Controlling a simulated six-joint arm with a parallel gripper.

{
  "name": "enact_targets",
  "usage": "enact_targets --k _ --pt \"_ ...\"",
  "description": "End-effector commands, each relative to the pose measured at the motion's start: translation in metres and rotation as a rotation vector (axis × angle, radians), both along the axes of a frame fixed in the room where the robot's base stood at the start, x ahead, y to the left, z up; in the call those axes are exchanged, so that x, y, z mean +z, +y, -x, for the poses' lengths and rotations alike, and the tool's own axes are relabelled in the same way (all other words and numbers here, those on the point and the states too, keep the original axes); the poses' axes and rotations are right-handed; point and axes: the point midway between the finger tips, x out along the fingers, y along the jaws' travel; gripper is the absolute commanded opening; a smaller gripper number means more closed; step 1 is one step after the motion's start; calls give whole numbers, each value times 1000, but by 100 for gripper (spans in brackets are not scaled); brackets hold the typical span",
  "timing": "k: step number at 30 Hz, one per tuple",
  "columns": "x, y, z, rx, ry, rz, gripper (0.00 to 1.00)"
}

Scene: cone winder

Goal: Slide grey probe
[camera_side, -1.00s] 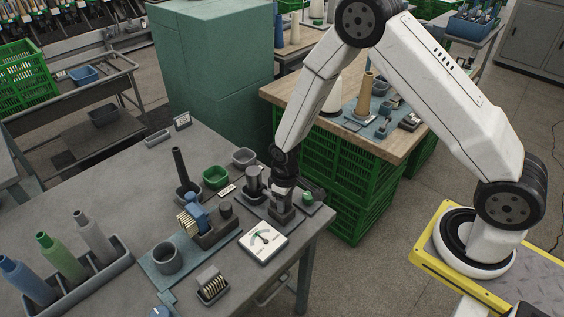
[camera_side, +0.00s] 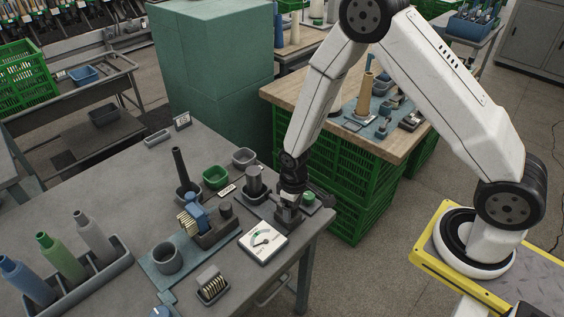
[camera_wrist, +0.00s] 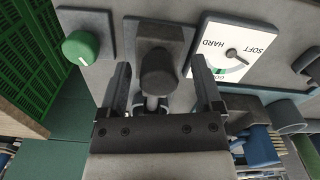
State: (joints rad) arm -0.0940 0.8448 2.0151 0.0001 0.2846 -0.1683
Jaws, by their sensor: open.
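The grey probe (camera_wrist: 158,76) shows in the wrist view as a dark rounded post on a dark grey base plate. My gripper (camera_wrist: 161,72) is open, with one finger on each side of the post and a visible gap to each. In the side view my gripper (camera_side: 290,203) is down at the probe's block (camera_side: 288,218) near the table's right corner and partly hides it. A white dial gauge (camera_wrist: 232,50) marked SOFT and HARD lies beside the probe; it also shows in the side view (camera_side: 263,243).
A green knob (camera_wrist: 81,48) on a grey plate sits on the probe's other side. A grey cylinder stand (camera_side: 254,184) and a blue-and-grey fixture (camera_side: 205,222) stand nearby. The table edge is close. Green crates (camera_side: 350,180) stand beyond it.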

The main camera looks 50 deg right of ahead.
Motion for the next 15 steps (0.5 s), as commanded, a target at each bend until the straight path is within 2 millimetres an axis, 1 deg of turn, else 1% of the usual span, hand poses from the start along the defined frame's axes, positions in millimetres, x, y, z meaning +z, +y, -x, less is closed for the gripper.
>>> enact_targets --k 8,15 --pt "6 0 -1 0 -3 0 84" --pt "24 0 -1 0 -3 0 84"
